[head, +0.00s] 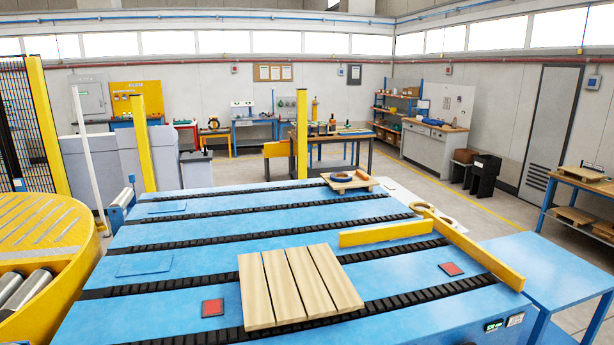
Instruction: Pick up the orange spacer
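I cannot make out a thing that is clearly the orange spacer in the head view. A small tan ring (420,206) lies near the right edge of the blue conveyor table (200,235), by the yellow rails, but its colour does not read as plain orange. Neither my left nor my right gripper is in view.
A slatted wooden pallet (260,300) lies at the table's near middle. A dark coil (341,177) rests on a small wooden pallet at the far end. A yellow rail (385,233) meets a longer one (475,250) at the right. The table's left part is mostly clear.

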